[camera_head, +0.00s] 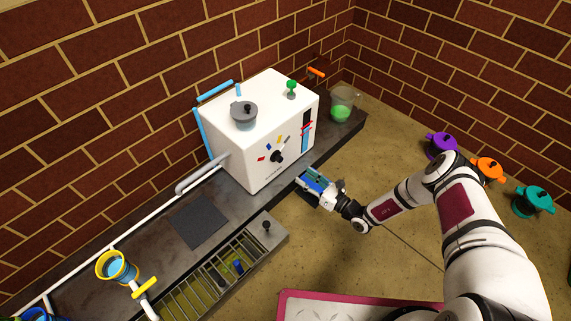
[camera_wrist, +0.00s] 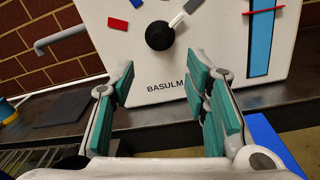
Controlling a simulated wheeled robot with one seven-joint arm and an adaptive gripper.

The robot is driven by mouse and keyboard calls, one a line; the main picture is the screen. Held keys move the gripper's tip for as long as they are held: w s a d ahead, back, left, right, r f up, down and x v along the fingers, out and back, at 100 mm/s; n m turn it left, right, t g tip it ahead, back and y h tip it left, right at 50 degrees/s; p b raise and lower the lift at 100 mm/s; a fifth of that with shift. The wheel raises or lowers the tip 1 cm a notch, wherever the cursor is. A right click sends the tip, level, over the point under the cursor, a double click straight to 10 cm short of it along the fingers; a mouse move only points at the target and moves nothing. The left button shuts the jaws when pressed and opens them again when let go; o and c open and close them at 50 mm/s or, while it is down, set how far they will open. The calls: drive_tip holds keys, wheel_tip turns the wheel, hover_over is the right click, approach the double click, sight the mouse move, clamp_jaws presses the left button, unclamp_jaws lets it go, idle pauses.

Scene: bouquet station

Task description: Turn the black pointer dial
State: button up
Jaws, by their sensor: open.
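The black pointer dial (camera_head: 277,157) is on the front face of a white machine (camera_head: 251,171). In the wrist view the dial (camera_wrist: 159,36) is a round black knob with a grey pointer (camera_wrist: 186,12) slanting up to the right. Red, blue and yellow marks surround it in the head view. My gripper (camera_head: 312,184) is in front of the machine's lower front edge. In the wrist view my gripper (camera_wrist: 160,88) is open with teal finger pads spread apart. The dial lies beyond the gap between the fingertips, and the gripper is apart from it. Nothing is between the fingers.
A blue level strip with a red marker (camera_wrist: 262,35) is right of the dial. A grey pipe (camera_head: 203,175) juts from the machine's left. A glass jug with green contents (camera_head: 343,104) stands right of it. A dark mat (camera_head: 199,222) and slatted tray (camera_head: 268,239) lie left.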

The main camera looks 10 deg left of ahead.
sight(278, 158)
drive_tip(key=b+x, duration=0.3)
drive_tip(key=x, duration=0.8)
drive_tip(key=shift+b, duration=0.35)
clamp_jaws()
